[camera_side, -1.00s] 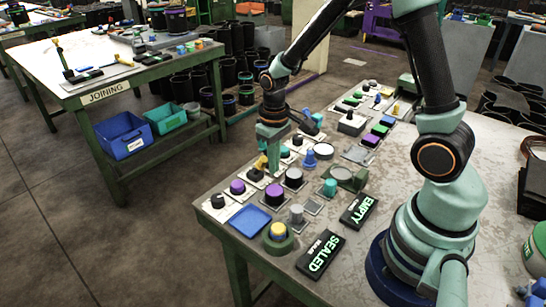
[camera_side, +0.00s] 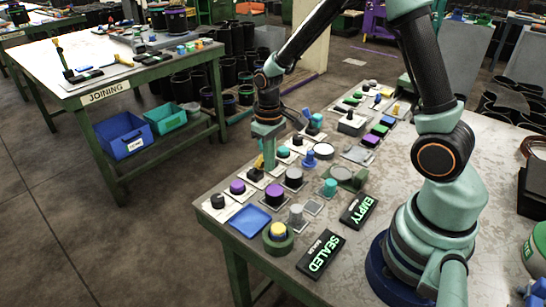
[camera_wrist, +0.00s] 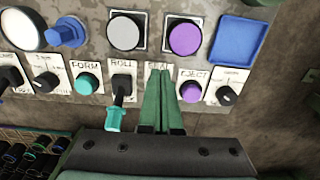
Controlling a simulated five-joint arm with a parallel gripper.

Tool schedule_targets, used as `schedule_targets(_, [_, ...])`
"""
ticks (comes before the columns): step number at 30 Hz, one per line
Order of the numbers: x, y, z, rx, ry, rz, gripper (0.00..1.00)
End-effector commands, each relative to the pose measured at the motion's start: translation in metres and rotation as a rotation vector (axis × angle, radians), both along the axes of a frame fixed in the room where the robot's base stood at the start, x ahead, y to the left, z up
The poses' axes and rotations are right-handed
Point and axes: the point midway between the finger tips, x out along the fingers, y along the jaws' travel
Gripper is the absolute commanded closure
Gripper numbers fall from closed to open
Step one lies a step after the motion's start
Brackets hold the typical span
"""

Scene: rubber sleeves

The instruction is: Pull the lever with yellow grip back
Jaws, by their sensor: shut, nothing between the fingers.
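My gripper (camera_side: 268,168) is shut and points down at the left-hand row of controls on the bench. In the wrist view its two green fingers (camera_wrist: 159,85) lie close together over the plate lettered SEAL, hiding much of it. Beside the fingers, on the ROLL plate, a lever with a teal grip (camera_wrist: 115,118) sticks out. I cannot tell whether the fingertips touch anything.
A teal button (camera_wrist: 86,83) on FORM and a purple button (camera_wrist: 190,91) on EJECT flank these plates. Black knobs (camera_wrist: 228,95) sit further out.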

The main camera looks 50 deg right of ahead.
Motion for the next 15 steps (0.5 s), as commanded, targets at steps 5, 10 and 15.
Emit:
schedule_targets(5, [0.0006, 0.0000, 0.0002, 0.000, -0.002, 0.000, 1.00])
schedule_targets(10, [0.0038, 0.0000, 0.0001, 0.000, -0.003, 0.000, 1.00])
schedule_targets(15, [0.0098, 0.0000, 0.0002, 0.000, -0.003, 0.000, 1.00])
